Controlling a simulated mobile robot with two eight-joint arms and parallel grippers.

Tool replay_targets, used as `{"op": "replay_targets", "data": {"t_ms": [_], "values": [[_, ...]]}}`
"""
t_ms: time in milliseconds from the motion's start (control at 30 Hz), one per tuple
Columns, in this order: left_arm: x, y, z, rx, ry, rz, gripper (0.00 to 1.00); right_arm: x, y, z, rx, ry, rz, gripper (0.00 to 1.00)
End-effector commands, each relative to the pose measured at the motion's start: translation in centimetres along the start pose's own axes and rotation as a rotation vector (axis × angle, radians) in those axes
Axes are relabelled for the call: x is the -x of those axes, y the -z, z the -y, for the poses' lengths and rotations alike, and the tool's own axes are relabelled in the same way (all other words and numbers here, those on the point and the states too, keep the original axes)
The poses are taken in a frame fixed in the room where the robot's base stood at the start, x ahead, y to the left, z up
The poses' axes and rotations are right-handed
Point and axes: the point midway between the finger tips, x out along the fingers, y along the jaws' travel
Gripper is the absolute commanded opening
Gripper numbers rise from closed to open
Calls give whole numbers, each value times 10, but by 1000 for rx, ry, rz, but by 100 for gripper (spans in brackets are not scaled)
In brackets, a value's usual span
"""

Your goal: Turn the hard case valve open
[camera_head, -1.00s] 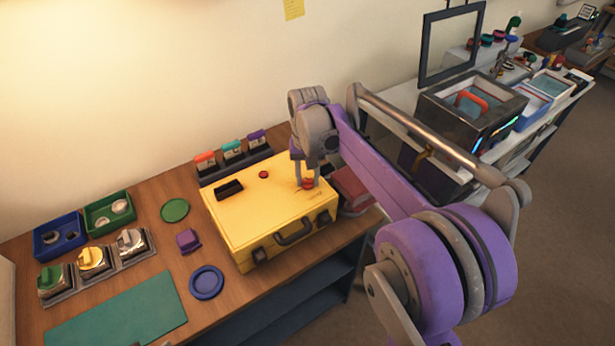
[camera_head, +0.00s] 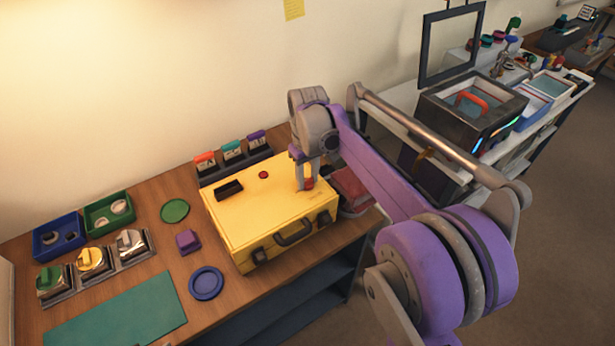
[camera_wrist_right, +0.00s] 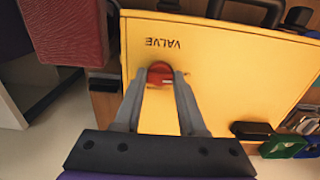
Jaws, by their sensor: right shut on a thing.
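The yellow hard case (camera_head: 250,215) lies closed on the wooden table, its handle and latches on the front side. It also fills much of the right wrist view (camera_wrist_right: 225,85). The red valve knob (camera_wrist_right: 160,72) sits on the case lid beside the printed word VALVE. My right gripper (camera_head: 307,186) reaches down onto the lid from above. In the right wrist view, the right gripper (camera_wrist_right: 160,80) has its two grey fingers on either side of the knob, shut on it. In the head view the fingers partly hide the knob (camera_head: 309,183). My left gripper is not in view.
A dark red box (camera_head: 350,187) stands right of the case. A purple block (camera_head: 188,241), a blue round dish (camera_head: 206,283) and a green disc (camera_head: 175,211) lie to its left. A dark rack with coloured cards (camera_head: 232,158) stands behind it.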

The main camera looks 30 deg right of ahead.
Motion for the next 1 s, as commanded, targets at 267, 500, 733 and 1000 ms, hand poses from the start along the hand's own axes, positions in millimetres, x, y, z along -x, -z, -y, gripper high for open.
{"op": "replay_targets", "data": {"t_ms": [267,500,733,1000], "values": [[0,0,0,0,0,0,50,0,0,0,7,0,0,0],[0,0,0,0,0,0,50,0,0,0,6,0,0,58],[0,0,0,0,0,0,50,0,0,0,5,0,0,71],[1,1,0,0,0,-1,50,11,0,0,5,0,0,71]]}}
